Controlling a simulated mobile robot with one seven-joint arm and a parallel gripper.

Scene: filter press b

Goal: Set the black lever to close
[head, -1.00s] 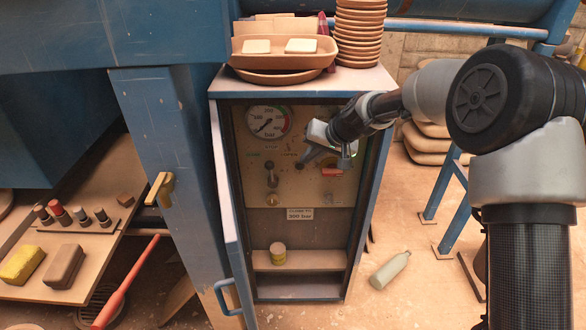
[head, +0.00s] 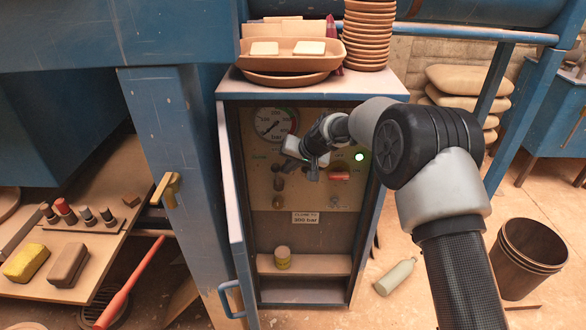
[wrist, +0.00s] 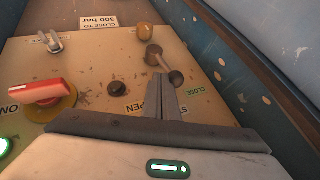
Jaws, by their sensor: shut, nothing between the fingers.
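The black lever is on the panel inside the open cabinet; its grey hub (wrist: 153,54) and black ball end (wrist: 177,78) show in the wrist view, the ball near the green CLOSE label (wrist: 197,92). In the head view the lever (head: 278,183) is below the gauge. My gripper (head: 288,164) is in front of the panel, close by the lever's upper end. In the wrist view its fingers (wrist: 163,82) are shut and empty, just left of the ball. I cannot tell whether they touch it. The OPEN label (wrist: 147,106) is partly hidden behind the fingers.
A red switch (wrist: 38,91), a small black knob (wrist: 117,88) and an ochre knob (wrist: 145,31) are on the same panel. The pressure gauge (head: 271,124) is above. The open cabinet door (head: 232,200) stands at the left. A bottle (head: 395,277) lies on the floor.

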